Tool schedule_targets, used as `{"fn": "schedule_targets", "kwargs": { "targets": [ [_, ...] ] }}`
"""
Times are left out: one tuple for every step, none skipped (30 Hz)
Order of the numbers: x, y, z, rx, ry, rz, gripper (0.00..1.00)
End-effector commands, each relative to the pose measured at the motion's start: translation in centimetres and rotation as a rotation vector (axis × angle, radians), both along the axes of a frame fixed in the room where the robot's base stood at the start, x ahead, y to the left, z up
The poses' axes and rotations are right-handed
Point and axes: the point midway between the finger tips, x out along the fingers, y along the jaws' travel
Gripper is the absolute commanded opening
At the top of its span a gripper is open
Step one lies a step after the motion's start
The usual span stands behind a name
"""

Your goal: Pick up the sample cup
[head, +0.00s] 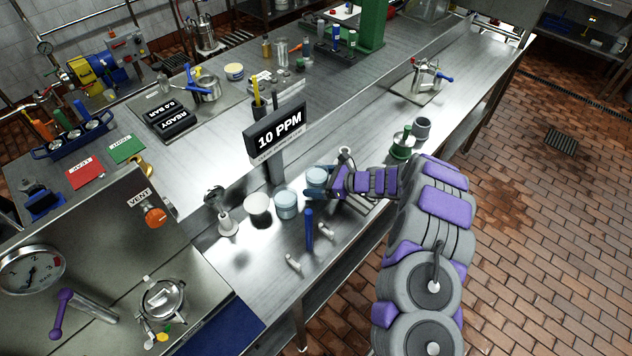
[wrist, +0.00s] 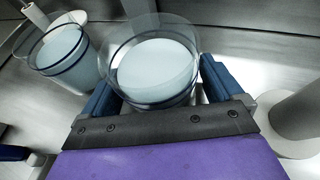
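A clear sample cup with pale blue-grey contents (head: 317,176) stands upright on the steel bench by the 10 PPM display. In the wrist view this cup (wrist: 154,70) sits between the two blue fingers of my gripper (wrist: 158,92). The fingers are spread on either side of it, with narrow gaps at its lower wall. My gripper (head: 320,190) also shows in the head view, reaching in from the right. A second, similar cup (head: 286,204) stands just left of it and shows in the wrist view too (wrist: 65,55). The cup's base is partly hidden.
The 10 PPM display (head: 278,130) rises behind the cups. A blue upright handle (head: 309,229) is in front. A grey cup (head: 422,128) and green item (head: 402,143) are right of my gripper.

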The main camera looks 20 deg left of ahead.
Motion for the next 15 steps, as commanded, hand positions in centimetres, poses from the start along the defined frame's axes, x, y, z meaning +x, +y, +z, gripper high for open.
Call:
{"fn": "schedule_targets", "kwargs": {
  "targets": [
    [0.01,-0.04,0.01,0.0,0.0,0.0,0.89],
    [0.01,-0.05,0.01,0.0,0.0,0.0,0.86],
    [0.02,-0.06,0.01,0.0,0.0,0.0,0.82],
    [0.02,-0.06,0.01,0.0,0.0,0.0,0.79],
    [0.01,-0.04,0.01,0.0,0.0,0.0,0.76],
    [0.01,-0.04,-0.01,0.0,0.0,0.0,0.72],
    [0.01,-0.02,-0.01,0.0,0.0,0.0,0.69],
    [0.01,-0.01,-0.02,0.0,0.0,0.0,0.67],
    [0.01,0.02,-0.03,-0.001,0.0,0.0,0.63],
    [0.01,0.03,-0.03,-0.001,0.0,0.0,0.6],
    [0.01,0.05,-0.04,-0.001,0.0,0.0,0.57],
    [0.0,0.06,-0.05,-0.001,0.0,0.0,0.53],
    [0.0,0.06,-0.06,-0.001,0.0,0.0,0.5],
    [0.0,0.07,-0.06,-0.001,0.0,0.0,0.47],
    [0.0,0.08,-0.07,-0.001,0.0,0.0,0.43]
  ]
}}
